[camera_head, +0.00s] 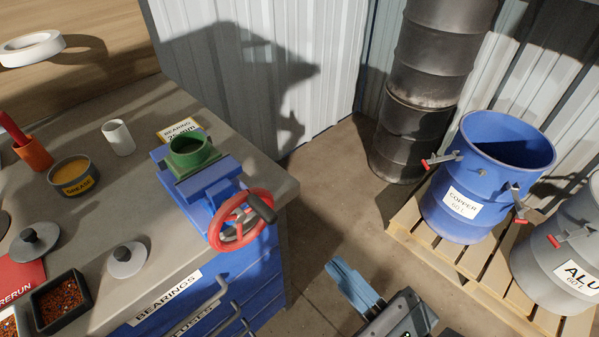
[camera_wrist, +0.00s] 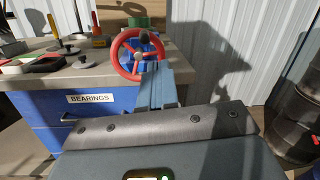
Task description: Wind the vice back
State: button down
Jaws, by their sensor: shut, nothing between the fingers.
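The blue vice (camera_head: 205,190) stands at the right front corner of the bench, with a green ring-shaped part (camera_head: 192,152) at its jaws. Its red handwheel (camera_head: 240,219) faces the front edge and carries a dark crank knob (camera_head: 261,207). The handwheel also shows in the wrist view (camera_wrist: 118,58), just beyond my fingertips. My gripper (camera_head: 345,275) is in front of the bench, to the right of and below the wheel in the head view. Its blue fingers (camera_wrist: 156,80) are shut with nothing between them. In the wrist view the fingers overlap the wheel's lower right; contact cannot be told.
The bench top (camera_head: 185,250) holds a grease tin (camera_head: 73,178), a white cup (camera_head: 118,138), lidded discs and a tray of granules (camera_head: 60,302). A blue copper drum (camera_head: 465,215) and a grey drum (camera_head: 560,265) stand on a pallet at right. Bare floor lies between.

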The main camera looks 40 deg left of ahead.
jog(key=w+a+n+g+h, duration=0.1)
jog(key=w+a+n+g, duration=0.1)
jog(key=a+n, duration=0.15)
send_near(267, 196)
jog(key=shift+n+t, duration=0.3)
jog(key=shift+n, duration=0.05)
jog(key=shift+w+a+f, duration=0.15)
jog(key=shift+a, duration=1.9)
dwell(0.4)
jog(key=shift+r+p, duration=0.3)
jog(key=shift+p, duration=1.35)
